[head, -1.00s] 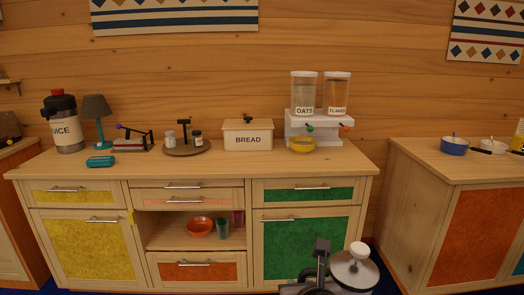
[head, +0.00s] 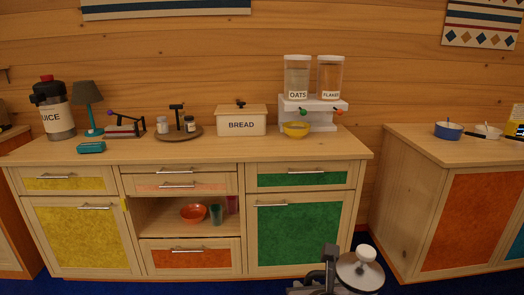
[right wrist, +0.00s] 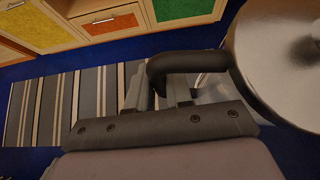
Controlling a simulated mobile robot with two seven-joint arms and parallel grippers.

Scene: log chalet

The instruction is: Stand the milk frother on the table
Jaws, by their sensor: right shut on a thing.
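The milk frother (head: 360,270) is a jug with a shiny metal lid, a white knob and a black handle. It shows at the bottom edge of the head view, its lower part cut off. In the right wrist view its round lid (right wrist: 290,60) fills the right side. My right gripper (right wrist: 172,97) is shut on the black handle (right wrist: 185,62) and holds the frother in the air in front of the sideboard. My left gripper is not in view. I cannot pick out a table apart from the cabinets.
A sideboard (head: 210,152) bears a juice dispenser (head: 53,110), a lamp, a bread box (head: 241,121) and a cereal dispenser (head: 310,95). Its front right top is clear. Another cabinet (head: 430,150) with bowls stands at right. A striped rug (right wrist: 60,105) lies on the blue floor.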

